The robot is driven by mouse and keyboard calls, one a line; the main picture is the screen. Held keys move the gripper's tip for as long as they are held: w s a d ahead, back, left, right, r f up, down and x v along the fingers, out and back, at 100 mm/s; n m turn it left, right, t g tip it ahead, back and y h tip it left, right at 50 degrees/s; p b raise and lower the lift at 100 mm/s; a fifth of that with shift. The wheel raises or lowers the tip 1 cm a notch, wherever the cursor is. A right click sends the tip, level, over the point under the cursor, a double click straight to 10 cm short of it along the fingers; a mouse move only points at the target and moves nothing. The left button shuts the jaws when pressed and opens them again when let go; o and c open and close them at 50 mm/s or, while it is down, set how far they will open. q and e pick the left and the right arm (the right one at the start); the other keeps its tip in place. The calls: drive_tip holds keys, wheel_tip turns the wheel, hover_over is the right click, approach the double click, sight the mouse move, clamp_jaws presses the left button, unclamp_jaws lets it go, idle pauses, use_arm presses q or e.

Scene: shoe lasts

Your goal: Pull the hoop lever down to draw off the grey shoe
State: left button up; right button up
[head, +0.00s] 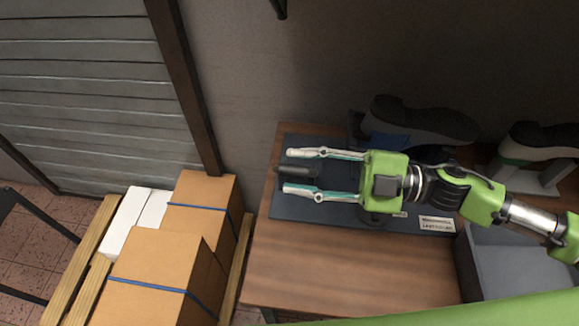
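The dark grey shoe (425,118) sits at the back of the table, above and behind my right gripper in the head view. A dark base plate (290,208) lies on the table below it. A dark rod-like handle (293,173), apparently the hoop lever's end, shows between the fingers of my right gripper (295,171). That gripper is open and points left, with one finger on each side of the handle in this view. A gap shows at both fingers; I cannot tell the height difference. The gripper and arm hide much of the lever and stand. My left gripper is not in view.
A grey bin (520,265) is at the table's right front. The wooden table (350,270) is clear in front. Cardboard boxes (165,265) stand on a pallet at left.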

drive_tip(key=s+d, duration=0.2)
drive_tip(key=d, duration=0.7)
drive_tip(key=shift+d, duration=0.25)
